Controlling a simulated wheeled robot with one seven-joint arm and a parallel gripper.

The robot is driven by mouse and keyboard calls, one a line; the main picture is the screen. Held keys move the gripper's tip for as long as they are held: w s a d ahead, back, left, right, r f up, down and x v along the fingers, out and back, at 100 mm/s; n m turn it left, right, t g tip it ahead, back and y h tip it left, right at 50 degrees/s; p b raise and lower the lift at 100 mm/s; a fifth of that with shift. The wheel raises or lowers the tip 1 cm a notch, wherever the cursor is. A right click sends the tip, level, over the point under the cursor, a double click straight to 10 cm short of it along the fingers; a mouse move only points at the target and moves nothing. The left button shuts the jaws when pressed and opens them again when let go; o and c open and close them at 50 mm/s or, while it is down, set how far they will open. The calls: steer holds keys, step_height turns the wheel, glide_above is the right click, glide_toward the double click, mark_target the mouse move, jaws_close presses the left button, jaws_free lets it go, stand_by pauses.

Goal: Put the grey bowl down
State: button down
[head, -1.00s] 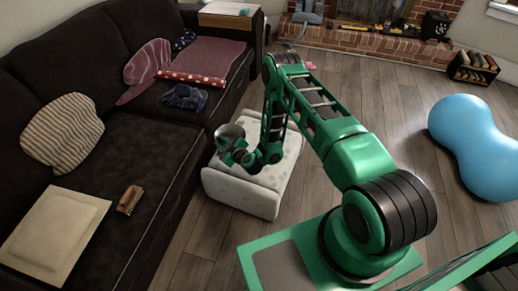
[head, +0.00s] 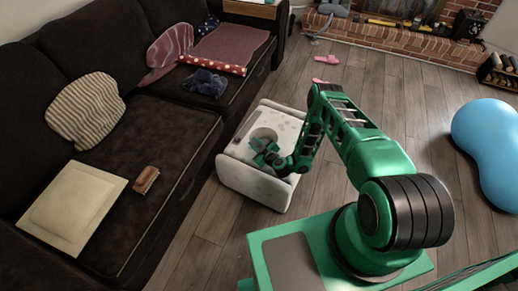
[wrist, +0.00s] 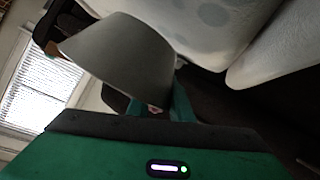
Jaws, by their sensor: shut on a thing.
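The grey bowl (head: 263,134) is at my gripper (head: 267,151), over the top of the white spotted ottoman (head: 252,180) in the head view. In the wrist view the bowl (wrist: 120,52) is large and tilted, with my gripper (wrist: 160,108) shut on it. The ottoman's pale spotted surface (wrist: 232,20) shows behind the bowl there. My gripper partly hides the bowl in the head view. I cannot tell whether the bowl touches the ottoman.
A dark sofa (head: 160,125) stands just left of the ottoman, with a striped cushion (head: 86,113), a cream panel (head: 72,207) and a brown brush (head: 146,180) on it. A blue peanut ball (head: 488,150) is at right. Wood floor is clear between.

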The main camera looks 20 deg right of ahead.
steer(key=shift+w+d+f, duration=0.15)
steer(key=shift+d+f, duration=0.25)
steer(key=shift+d, duration=0.25)
steer(key=shift+f, duration=2)
steer(key=c, duration=1.6)
jaws_free()
steer(key=shift+o, duration=0.2)
steer(key=v, duration=0.7)
steer(key=shift+f, duration=0.1)
steer(key=shift+s+d, duration=0.3)
steer(key=shift+s, duration=0.3)
steer(key=shift+r+v, duration=0.25)
steer(key=shift+v, duration=1.65)
steer(key=shift+w+a, duration=0.1)
